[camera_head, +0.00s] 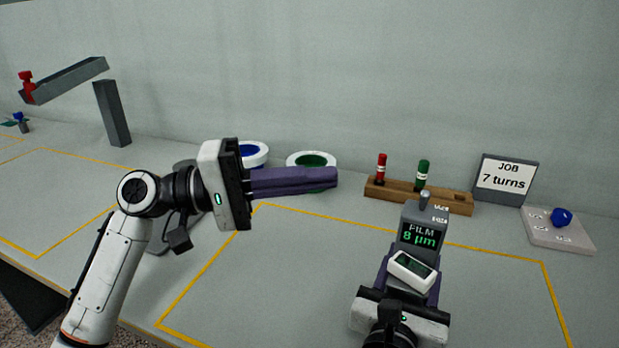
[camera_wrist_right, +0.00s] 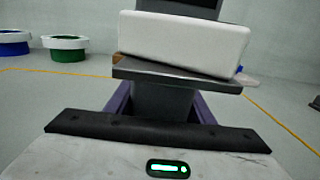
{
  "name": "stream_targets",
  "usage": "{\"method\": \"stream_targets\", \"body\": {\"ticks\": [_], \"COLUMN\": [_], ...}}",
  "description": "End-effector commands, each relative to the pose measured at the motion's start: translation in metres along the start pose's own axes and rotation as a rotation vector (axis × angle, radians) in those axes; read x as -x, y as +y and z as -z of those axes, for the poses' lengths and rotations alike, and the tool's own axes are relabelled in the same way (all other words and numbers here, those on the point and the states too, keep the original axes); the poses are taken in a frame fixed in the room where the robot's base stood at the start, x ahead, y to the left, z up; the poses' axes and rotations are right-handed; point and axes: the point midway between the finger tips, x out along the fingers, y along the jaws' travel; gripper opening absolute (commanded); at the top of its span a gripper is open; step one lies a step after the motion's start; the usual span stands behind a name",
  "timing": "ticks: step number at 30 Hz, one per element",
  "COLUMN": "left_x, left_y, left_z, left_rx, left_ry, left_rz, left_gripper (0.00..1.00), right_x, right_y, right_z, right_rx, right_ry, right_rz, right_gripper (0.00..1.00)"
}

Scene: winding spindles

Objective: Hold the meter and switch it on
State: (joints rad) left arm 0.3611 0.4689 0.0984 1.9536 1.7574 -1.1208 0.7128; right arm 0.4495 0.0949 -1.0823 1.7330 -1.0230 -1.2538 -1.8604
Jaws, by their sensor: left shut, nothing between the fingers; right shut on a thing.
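The meter (camera_head: 409,211) is a dark grey upright body with a lit screen reading "FILM 8 µm" in green and a small knob on top. A white unit (camera_head: 412,270) with a small dark display sits low on its near side. In the right wrist view this white unit (camera_wrist_right: 183,42) rests against a grey ledge. My right gripper (camera_head: 422,272) is shut on the meter's grey lower part, its purple fingers on both sides. My left gripper (camera_head: 335,178) is shut and empty, pointing right, left of the meter and apart from it.
Behind stand a wooden rack (camera_head: 440,200) with a red and a green peg, a "JOB 7 turns" sign (camera_head: 504,176) and a pale plate with a blue knob (camera_head: 560,217). The outlined table area is mostly clear.

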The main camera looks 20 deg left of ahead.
Motion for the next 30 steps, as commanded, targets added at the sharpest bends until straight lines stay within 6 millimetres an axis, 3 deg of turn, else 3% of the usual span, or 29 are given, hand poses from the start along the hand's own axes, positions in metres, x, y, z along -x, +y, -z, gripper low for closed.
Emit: {"method": "stream_targets", "body": {"ticks": [1, 14, 15, 19, 30], "left_x": [0.0034, 0.0066, 0.0066, 0.0065, 0.0064], "left_y": [-0.0011, -0.0007, -0.0007, -0.0006, -0.0003], "left_z": [-0.0002, -0.0005, -0.0005, -0.0005, -0.0004], "left_rx": [-0.001, 0.000, 0.000, 0.000, 0.000], "left_ry": [0.000, -0.001, -0.001, -0.001, -0.001], "left_rz": [0.002, 0.000, 0.000, 0.000, 0.000], "left_gripper": [0.00, 0.00, 0.00, 0.00, 0.00], "right_x": [0.0008, 0.0008, 0.0008, 0.0006, 0.0064], "right_y": [-0.0004, -0.0004, -0.0004, -0.0003, 0.0004], "right_z": [0.0067, 0.0067, 0.0067, 0.0050, 0.0018], "right_rx": [0.005, 0.005, 0.005, 0.004, 0.000], "right_ry": [0.013, 0.013, 0.013, 0.009, 0.004], "right_rz": [0.000, 0.000, 0.000, 0.000, -0.001], "right_gripper": [0.19, 0.19, 0.50, 0.70, 0.70]}}
